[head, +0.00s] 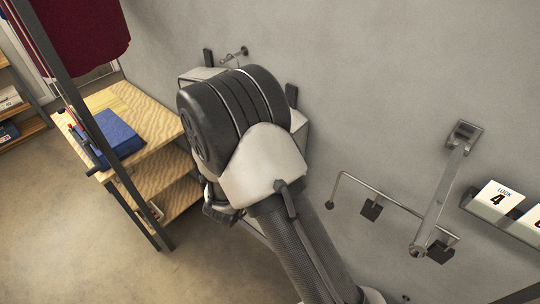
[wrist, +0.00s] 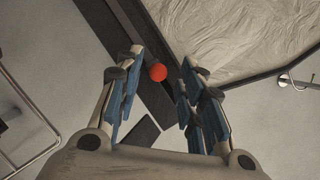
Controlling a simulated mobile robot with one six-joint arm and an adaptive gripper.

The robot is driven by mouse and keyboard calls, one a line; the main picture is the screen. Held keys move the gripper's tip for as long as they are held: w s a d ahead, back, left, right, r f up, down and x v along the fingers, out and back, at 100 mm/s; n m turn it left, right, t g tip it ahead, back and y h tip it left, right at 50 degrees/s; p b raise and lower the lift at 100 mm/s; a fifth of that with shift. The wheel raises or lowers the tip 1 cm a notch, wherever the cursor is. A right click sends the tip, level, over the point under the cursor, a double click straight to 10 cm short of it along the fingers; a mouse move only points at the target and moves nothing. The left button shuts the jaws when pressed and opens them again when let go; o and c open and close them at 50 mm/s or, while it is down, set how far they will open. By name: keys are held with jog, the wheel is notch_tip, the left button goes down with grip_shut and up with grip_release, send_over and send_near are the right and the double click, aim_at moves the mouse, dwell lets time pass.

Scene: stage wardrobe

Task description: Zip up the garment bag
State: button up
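My gripper (wrist: 162,60) is open in the wrist view, with its two blue-padded fingers apart. A small red ball (wrist: 157,72), perhaps the zip's pull, shows between the fingertips. I cannot tell whether either finger touches it. It lies over a dark strip (wrist: 113,28) that runs slantwise past the fingers. A wrinkled cream panel (wrist: 235,30) with a dark edge, seemingly the garment bag, fills the upper right of the wrist view. In the head view my arm covers most of a pale panel (head: 300,122) on the wall, and the fingers cannot be made out.
A wooden shelf unit (head: 128,100) with a blue box (head: 112,135) stands left of my arm. Dark red cloth (head: 85,30) hangs above it. A metal rail (head: 395,203), a slanted metal bar (head: 440,195) and a ledge with number cards (head: 497,200) are on the wall at right.

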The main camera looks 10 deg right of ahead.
jog(key=v, duration=1.2)
